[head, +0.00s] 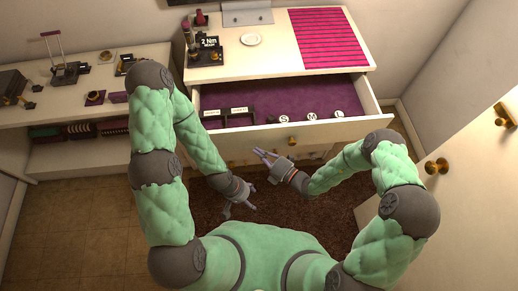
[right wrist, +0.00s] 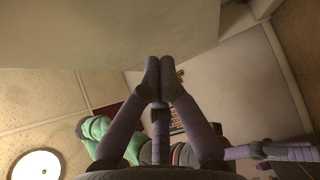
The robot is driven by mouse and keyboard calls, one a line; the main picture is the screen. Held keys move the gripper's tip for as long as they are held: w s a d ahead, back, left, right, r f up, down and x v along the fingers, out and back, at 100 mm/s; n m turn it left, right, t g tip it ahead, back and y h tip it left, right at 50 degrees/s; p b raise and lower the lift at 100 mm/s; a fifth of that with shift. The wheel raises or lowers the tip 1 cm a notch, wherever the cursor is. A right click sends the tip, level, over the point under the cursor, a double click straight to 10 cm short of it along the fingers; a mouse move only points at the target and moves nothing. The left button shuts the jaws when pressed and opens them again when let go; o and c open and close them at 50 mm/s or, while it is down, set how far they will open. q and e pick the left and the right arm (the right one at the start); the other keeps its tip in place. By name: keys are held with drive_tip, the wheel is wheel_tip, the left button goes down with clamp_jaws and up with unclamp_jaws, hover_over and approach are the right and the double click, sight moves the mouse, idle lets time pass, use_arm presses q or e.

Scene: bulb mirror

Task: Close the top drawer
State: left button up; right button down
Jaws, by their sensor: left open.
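The top drawer (head: 345,127) of the white cabinet is pulled out. Its purple-lined inside shows, with a black divided holder and white letter labels, and a brass knob (head: 292,140) is on its front. My right gripper (head: 259,152) is in front of the drawer front, left of the knob, with its fingertips pointing toward it. In the right wrist view its fingertips (right wrist: 159,64) meet with nothing between them, by the edge of a pale panel. I cannot tell whether they touch the drawer. My left gripper (head: 240,210) is open and empty, lower and left, over the dark rug.
The cabinet top (head: 240,64) holds a white plate (head: 251,40), a magenta striped mat (head: 329,38) and small items. A shelf unit (head: 70,124) with tools stands at left. A white door with brass knobs (head: 437,166) is at right. A brown rug (head: 300,205) lies below.

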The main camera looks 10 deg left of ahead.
sight(253, 142)
drive_tip(key=shift+w+a, duration=0.25)
drive_tip(key=shift+w, duration=0.6)
drive_tip(key=shift+w+a, duration=0.2)
drive_tip(key=shift+w, duration=0.4)
drive_tip(key=w+a+b, duration=0.1)
drive_tip(key=w, duration=0.2)
drive_tip(key=w+b, duration=0.1)
drive_tip(key=w, duration=0.2)
drive_tip(key=w+a+b, duration=0.1)
drive_tip(key=w, duration=0.2)
drive_tip(key=shift+a+f, duration=0.15)
drive_tip(key=shift+a, duration=0.15)
drive_tip(key=w+a+b, duration=0.1)
drive_tip(key=w+b, duration=0.1)
drive_tip(key=w, duration=0.2)
drive_tip(key=w+a+b, duration=0.1)
drive_tip(key=w+b, duration=0.2)
drive_tip(key=w, duration=0.1)
drive_tip(key=w+a+b, duration=0.1)
drive_tip(key=w+b, duration=0.1)
drive_tip(key=w, duration=0.3)
drive_tip(key=shift+a, duration=0.35)
